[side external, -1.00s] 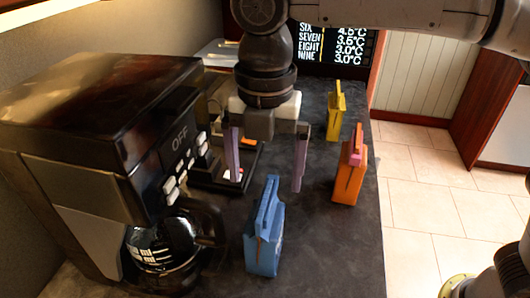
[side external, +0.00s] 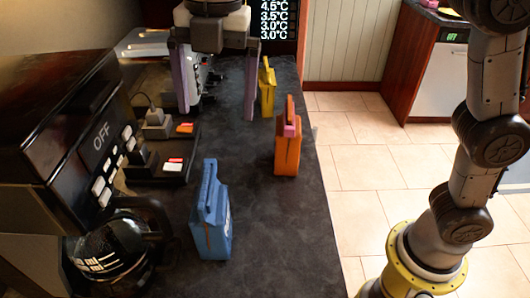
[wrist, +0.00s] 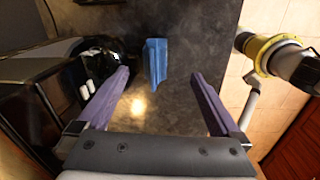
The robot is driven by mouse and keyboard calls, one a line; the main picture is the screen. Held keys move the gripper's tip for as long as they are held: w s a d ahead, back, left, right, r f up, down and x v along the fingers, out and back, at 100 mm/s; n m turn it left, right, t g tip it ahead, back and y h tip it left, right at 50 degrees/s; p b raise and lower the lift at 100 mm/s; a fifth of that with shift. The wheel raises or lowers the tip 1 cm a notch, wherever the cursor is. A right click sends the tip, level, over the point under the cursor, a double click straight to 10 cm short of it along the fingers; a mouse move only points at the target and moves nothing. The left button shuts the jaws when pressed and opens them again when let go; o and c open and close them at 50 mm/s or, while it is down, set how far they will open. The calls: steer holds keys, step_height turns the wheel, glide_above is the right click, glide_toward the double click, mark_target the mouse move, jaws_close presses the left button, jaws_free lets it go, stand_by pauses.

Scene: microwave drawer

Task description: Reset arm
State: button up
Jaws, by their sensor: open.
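My gripper (side external: 216,100) is open and empty, with its two purple fingers spread wide above the dark counter. It hangs at the back of the counter in the side view, beyond the blue bag-shaped item. In the wrist view my gripper (wrist: 160,95) also shows its fingers apart, with the blue item (wrist: 156,60) seen beyond and between them, not touched. The blue item (side external: 211,215) stands upright near the front of the counter. An orange item (side external: 287,145) and a yellow item (side external: 267,88) stand farther back, right of my gripper.
A black coffee machine (side external: 60,110) marked OFF, with a glass pot (side external: 115,250), takes up the left side. A small dark tray (side external: 172,160) with coloured pieces lies beside it. The dark counter (side external: 270,240) is clear at front right; its right edge drops to the tiled floor.

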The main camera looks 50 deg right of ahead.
steer(key=s+d+r+m+t, duration=0.1)
steer(key=s+d+m, duration=0.3)
steer(key=d, duration=0.5)
steer(key=s+d+r+m+t, duration=0.1)
steer(key=s+d+m, duration=0.4)
steer(key=d, duration=0.5)
steer(key=s+d+f+m+t, duration=0.1)
steer(key=s+d+f+m, duration=0.1)
steer(key=s+f+m, duration=0.2)
steer(key=s+d+f+m+t, duration=0.1)
steer(key=s+d+f+m, duration=0.2)
steer(key=f+m, duration=0.7)
steer(key=s+m, duration=0.1)
steer(key=m, duration=0.1)
steer(key=shift+s+d+f+m+t+h, duration=0.15)
steer(key=shift+d+m+t+h, duration=0.15)
steer(key=shift+d+m+t, duration=0.1)
